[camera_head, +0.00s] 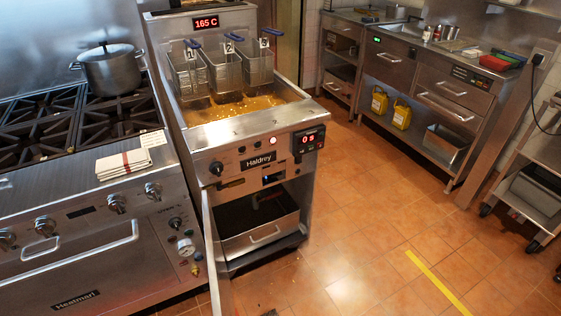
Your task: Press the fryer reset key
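The fryer (258,146) stands in the middle, a steel unit with golden oil and three numbered baskets (229,68) in its vat. I cannot tell which of these is the reset key; no label is readable. A red display (206,23) at the back reads 165 C. Neither of my grippers shows in the head view.
The fryer's cabinet door (212,252) stands open toward me, with a steel drawer or pan (260,232) inside. A range (95,235) with a pot (111,69) and folded towel (124,163) adjoins on the left. Tiled floor (365,215) is clear to the right.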

